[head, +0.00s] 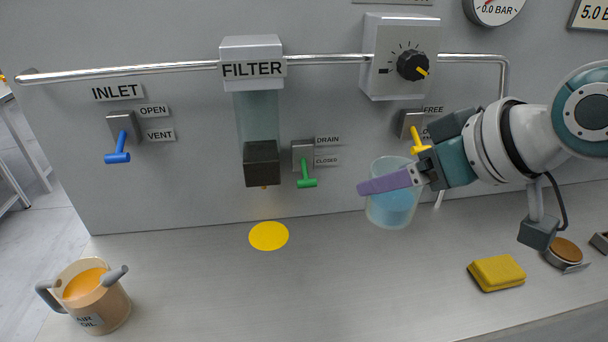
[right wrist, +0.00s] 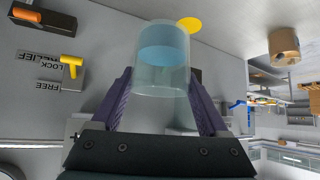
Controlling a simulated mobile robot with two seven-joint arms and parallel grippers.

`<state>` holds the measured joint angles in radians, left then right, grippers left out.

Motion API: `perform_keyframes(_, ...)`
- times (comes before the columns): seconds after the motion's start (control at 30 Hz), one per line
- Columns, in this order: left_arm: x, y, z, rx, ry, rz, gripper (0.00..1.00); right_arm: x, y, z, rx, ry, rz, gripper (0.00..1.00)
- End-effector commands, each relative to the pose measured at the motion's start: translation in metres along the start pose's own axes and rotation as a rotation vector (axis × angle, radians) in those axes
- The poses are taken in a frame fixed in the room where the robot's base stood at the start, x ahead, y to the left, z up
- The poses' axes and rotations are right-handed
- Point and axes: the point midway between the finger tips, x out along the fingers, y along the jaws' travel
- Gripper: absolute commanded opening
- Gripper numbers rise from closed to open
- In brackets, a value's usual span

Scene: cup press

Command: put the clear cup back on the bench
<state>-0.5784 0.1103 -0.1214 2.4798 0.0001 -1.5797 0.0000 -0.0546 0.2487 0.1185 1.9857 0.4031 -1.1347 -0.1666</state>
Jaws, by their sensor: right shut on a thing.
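The clear cup (head: 392,210) is see-through with blue liquid inside. It stands upright in front of the wall, right of the yellow disc. My right gripper (head: 372,187) reaches in from the right, with its purple fingers around the cup's sides, shut on it. In the right wrist view the cup (right wrist: 162,75) sits between the two fingers. I cannot tell whether its base touches the bench (head: 330,275) or hangs just above it. My left gripper is not in view.
The yellow disc (head: 269,236) lies below the filter (head: 262,165). A jug of orange oil (head: 100,305) stands at front left. A yellow sponge (head: 496,272) and a round brown-topped thing (head: 565,250) lie at right. Yellow (head: 418,143) and green (head: 306,180) levers jut from the wall. The middle bench is clear.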

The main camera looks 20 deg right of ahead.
Motion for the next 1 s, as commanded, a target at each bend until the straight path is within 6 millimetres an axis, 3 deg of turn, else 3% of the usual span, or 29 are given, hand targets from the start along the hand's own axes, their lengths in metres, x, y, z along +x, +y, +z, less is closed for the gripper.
perform_keyframes(0.1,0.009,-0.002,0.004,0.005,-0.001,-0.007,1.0,0.026,-0.001,0.03,0.006,-0.008,-0.002,0.09)
perform_keyframes(0.4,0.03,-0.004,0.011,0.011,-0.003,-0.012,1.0,0.083,-0.001,0.091,0.004,-0.005,-0.001,0.09)
perform_keyframes(0.83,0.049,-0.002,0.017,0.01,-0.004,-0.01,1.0,0.121,-0.001,0.13,0.002,-0.003,-0.001,0.09)
perform_keyframes(1.0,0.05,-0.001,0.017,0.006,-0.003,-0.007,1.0,0.125,0.0,0.135,0.0,0.0,0.0,0.09)
